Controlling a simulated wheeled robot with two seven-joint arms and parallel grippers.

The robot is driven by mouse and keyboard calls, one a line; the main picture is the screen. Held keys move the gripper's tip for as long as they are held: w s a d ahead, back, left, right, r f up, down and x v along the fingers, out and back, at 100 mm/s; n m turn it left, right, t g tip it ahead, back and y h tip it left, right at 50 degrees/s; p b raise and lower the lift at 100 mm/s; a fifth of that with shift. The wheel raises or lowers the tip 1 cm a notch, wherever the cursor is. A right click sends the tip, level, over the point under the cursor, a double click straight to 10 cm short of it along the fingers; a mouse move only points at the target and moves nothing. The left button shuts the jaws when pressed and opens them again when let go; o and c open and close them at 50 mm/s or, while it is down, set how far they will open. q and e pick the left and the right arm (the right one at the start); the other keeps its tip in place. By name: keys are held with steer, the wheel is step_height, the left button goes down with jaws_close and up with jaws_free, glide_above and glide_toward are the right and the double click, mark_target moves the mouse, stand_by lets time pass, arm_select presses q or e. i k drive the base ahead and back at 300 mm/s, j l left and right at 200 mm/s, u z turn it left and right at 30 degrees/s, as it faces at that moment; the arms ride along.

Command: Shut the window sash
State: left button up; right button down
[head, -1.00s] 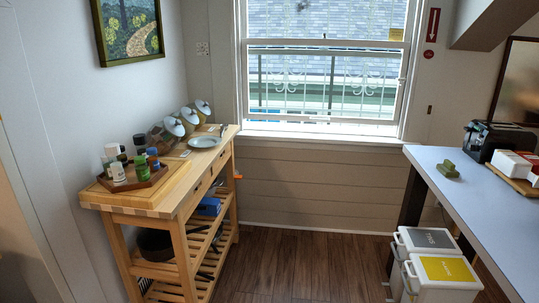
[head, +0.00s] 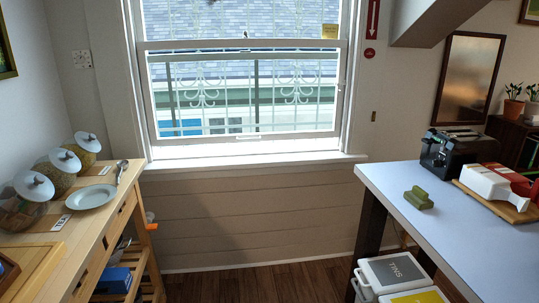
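The window (head: 243,90) is in the middle of the head view, with a white frame and an upper and a lower pane. The lower sash (head: 195,44) has its top rail about a third of the way down the visible opening. A small catch shows at the middle of that rail, and a pale handle (head: 248,137) is on the bottom rail. The bottom rail is close above the sill (head: 255,160); I cannot tell whether a narrow gap is left under it. Neither of my grippers is in view.
A wooden cart (head: 105,225) with lidded jars (head: 57,167), a plate (head: 91,196) and a spoon is at the left. A grey-topped counter (head: 455,225) with a toaster (head: 450,152) is at the right. Bins (head: 395,272) stand beside it. Floor between is clear.

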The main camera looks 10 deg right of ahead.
mark_target(342, 45)
steer(key=i+z, duration=0.2)
steer(key=i, duration=1.2)
steer(key=i+u, duration=0.3)
steer(key=i, duration=1.05)
